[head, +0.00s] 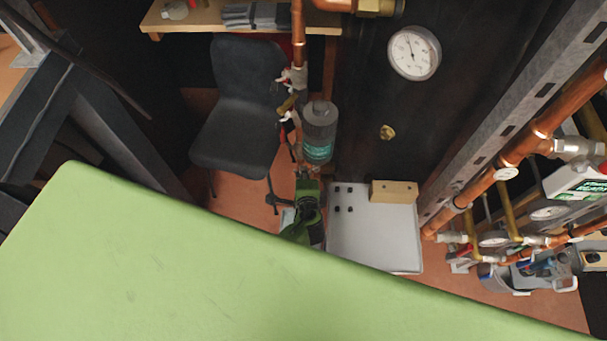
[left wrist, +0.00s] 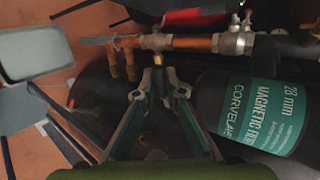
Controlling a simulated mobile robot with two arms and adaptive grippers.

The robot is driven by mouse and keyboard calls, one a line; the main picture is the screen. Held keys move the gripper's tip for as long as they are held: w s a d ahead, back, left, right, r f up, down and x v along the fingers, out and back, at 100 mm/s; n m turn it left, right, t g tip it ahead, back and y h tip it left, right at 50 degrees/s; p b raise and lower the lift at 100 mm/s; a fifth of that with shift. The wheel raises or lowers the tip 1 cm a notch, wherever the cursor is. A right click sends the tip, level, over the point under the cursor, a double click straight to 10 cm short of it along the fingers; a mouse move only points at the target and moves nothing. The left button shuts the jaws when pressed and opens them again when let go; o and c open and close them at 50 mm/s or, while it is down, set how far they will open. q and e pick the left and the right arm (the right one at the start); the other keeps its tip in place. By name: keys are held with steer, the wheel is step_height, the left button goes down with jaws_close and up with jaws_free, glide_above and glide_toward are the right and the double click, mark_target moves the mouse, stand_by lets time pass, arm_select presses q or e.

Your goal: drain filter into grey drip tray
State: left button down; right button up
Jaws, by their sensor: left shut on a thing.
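The filter (head: 320,131) is a dark grey cylinder with a teal label, upright on the copper pipework in the middle of the head view. Its label reads "magnetic filter" in the left wrist view (left wrist: 262,112). My left gripper (head: 307,178) is just below it. In the left wrist view its fingers (left wrist: 165,75) converge on a small brass fitting (left wrist: 157,58) at the pipe beside the filter. A grey, rimmed, flat thing (left wrist: 35,50) over the orange floor may be the drip tray; I cannot be sure. My right gripper is not in view.
A dark chair (head: 240,110) stands left of the filter. A pale box-like unit (head: 375,235) with a wooden block (head: 394,191) is to the right. Copper pipes (head: 540,130) and a metal rail run along the right side. A bench (head: 205,17) is behind.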

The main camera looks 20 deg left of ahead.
arm_select(q)
steer(key=c, duration=2.1)
jaws_free()
steer(key=s+d, duration=0.2)
steer(key=s, duration=0.2)
steer(key=s+d+r, duration=0.1)
steer(key=s+d, duration=0.1)
steer(key=s, duration=0.3)
steer(key=s+d, duration=0.1)
steer(key=s, duration=0.3)
steer(key=shift+s+d+r, duration=0.2)
steer(key=shift+d+r, duration=0.15)
steer(key=shift+d, duration=0.05)
steer(key=shift+f, duration=0.1)
